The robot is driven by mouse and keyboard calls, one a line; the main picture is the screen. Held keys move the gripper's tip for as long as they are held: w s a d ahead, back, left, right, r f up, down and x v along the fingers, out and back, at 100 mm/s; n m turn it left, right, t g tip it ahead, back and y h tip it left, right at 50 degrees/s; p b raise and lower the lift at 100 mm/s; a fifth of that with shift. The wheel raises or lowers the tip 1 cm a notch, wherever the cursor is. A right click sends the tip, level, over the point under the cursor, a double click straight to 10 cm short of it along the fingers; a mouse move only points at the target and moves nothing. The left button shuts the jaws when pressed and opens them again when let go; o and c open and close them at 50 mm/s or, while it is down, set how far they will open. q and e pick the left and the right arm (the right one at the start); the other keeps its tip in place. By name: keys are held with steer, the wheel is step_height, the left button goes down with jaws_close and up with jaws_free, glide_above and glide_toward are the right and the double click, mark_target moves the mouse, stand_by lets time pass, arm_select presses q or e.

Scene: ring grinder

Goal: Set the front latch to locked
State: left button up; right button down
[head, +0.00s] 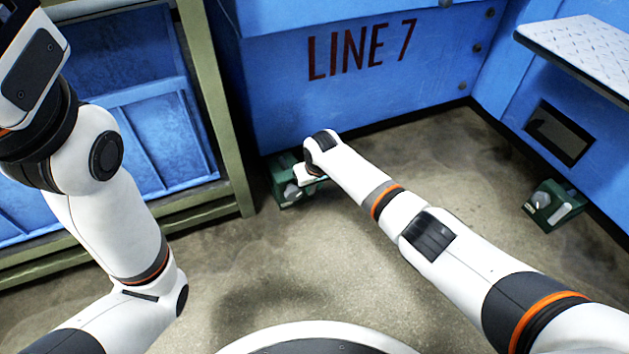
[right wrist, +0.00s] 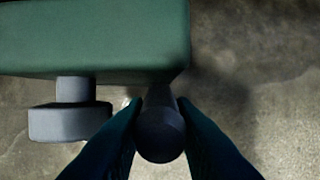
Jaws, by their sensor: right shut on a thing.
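A green latch box (head: 288,190) sits low at the foot of the blue panel marked LINE 7 in the head view. In the right wrist view its green body (right wrist: 95,40) fills the upper left, with a grey block on a short stem (right wrist: 70,122) below it. My right gripper (head: 308,174) is at the box and partly hides it. In the right wrist view its two dark fingers (right wrist: 160,135) are shut on a dark round-ended handle (right wrist: 160,138) beside the box's corner. I cannot tell the latch's setting. My left gripper is out of view.
A second green latch box (head: 553,205) with a grey lever stands at the foot of the right blue wall. A metal tread shelf (head: 585,50) juts out above it. An olive frame post (head: 222,110) stands left of the panel. The concrete floor between is clear.

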steer(key=shift+w+a+g+h+b, duration=0.1)
steer(key=shift+w+g+h+b, duration=0.55)
steer(key=shift+b, duration=1.9)
steer(key=shift+w+r+g+b, duration=0.1)
steer(key=shift+r+g+b, duration=0.1)
steer(key=shift+g+b, duration=0.35)
steer(key=c, duration=1.6)
jaws_free()
steer(key=shift+o, duration=0.2)
step_height(320, 180, up, 12)
steer(key=p, duration=1.1)
steer(key=shift+s, duration=0.2)
steer(key=shift+y, duration=0.25)
